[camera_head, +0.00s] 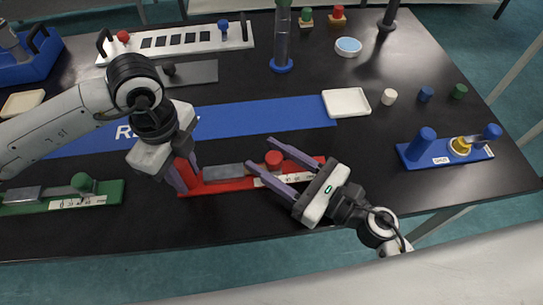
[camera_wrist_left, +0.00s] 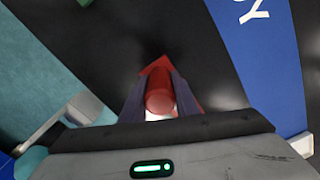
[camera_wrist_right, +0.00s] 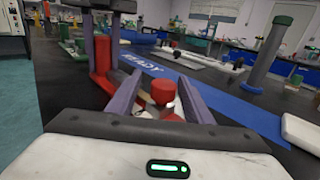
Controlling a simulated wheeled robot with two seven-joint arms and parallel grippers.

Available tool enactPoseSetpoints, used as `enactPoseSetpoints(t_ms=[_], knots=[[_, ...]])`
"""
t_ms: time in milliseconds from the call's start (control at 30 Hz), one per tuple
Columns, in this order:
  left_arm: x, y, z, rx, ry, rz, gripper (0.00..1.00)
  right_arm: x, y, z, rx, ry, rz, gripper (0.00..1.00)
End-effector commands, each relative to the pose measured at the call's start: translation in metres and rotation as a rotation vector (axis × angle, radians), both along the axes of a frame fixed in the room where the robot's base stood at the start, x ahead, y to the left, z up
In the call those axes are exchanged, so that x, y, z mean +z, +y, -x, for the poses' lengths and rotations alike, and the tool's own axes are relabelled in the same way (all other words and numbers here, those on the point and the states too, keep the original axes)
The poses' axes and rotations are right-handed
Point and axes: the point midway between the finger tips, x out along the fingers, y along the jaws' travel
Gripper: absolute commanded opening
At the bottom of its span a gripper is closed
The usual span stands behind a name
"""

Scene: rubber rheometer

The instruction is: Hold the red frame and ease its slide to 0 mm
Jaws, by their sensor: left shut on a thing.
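The red frame (camera_head: 232,184) lies near the front edge of the black table, with a post at its left end. My left gripper (camera_head: 183,174) is shut on that post; in the left wrist view the red post (camera_wrist_left: 160,98) sits between the fingers. The grey slide (camera_head: 224,172) lies along the frame, with a round red knob (camera_head: 273,158) towards its right. My right gripper (camera_head: 261,153) is open, its two fingers spread on either side of the knob. In the right wrist view the knob (camera_wrist_right: 163,92) shows between them, apart from both. A white scale strip on the frame is partly hidden by a right finger.
A green frame (camera_head: 105,194) with a slide lies left, a blue one (camera_head: 447,155) right. A blue mat (camera_head: 260,115) and white tray (camera_head: 346,102) lie behind the red frame. Small coloured pegs stand at the right. The front right of the table is mostly clear.

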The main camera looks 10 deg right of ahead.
Motion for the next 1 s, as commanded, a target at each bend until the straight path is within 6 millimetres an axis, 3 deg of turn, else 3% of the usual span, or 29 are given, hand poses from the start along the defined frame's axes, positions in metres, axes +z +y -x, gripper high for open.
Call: enactPoseSetpoints(t_ms=[267, 700, 1000], knots=[[0.001, 0.001, -0.001, 0.003, -0.002, -0.001, 0.00, -0.002, -0.010, 0.008, -0.004, 0.004, 0.002, 0.46], [0.001, 0.001, -0.001, 0.003, -0.001, -0.003, 0.00, -0.001, -0.068, 0.072, -0.002, 0.004, 0.001, 0.46], [0.001, 0.001, -0.001, 0.003, -0.002, -0.002, 0.00, 0.000, -0.083, 0.088, 0.000, 0.000, 0.000, 0.46]])
